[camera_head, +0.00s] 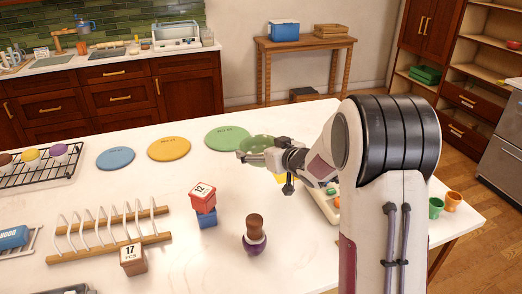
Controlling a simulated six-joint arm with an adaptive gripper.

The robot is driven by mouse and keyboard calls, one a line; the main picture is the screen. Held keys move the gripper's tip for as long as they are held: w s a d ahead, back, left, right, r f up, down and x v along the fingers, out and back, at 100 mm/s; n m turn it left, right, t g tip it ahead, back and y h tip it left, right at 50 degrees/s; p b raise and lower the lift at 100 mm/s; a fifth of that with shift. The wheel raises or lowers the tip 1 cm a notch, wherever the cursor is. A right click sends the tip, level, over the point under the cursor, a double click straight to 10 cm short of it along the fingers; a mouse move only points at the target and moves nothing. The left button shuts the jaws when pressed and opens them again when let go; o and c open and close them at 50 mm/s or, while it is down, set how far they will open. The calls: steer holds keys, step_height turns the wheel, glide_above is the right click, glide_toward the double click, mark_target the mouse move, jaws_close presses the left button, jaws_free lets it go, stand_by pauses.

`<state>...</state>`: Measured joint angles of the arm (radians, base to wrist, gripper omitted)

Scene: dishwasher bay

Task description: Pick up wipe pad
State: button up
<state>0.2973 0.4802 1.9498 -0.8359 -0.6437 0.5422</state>
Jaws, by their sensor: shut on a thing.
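My gripper (255,157) reaches left over the far middle of the white table. It is shut on a dark green round plate (260,143), which sits just right of the flat green disc (227,138) and looks raised off the table. I cannot make out a thing that is surely the wipe pad. A blue block (12,237) lies on a small rack at the left edge. A small yellow patch (281,179) shows below my gripper, mostly hidden by it.
Yellow (168,148) and blue (115,159) discs lie left of the green one. A wooden rack (110,235), stacked red and blue blocks (204,197) and a brown-topped purple item (255,235) stand nearer. Green (436,208) and orange (453,201) cups stand at the right edge.

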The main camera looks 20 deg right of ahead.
stand_by(0.5)
steer(key=shift+f, duration=2.45)
steer(key=shift+f, duration=2.3)
steer(key=shift+f, duration=0.2)
steer(key=o, duration=1.1)
steer(key=shift+s, duration=0.15)
steer(key=shift+r+v, duration=0.15)
steer(key=shift+v, duration=1.75)
steer(key=shift+r+v, duration=0.2)
steer(key=shift+v, duration=1.65)
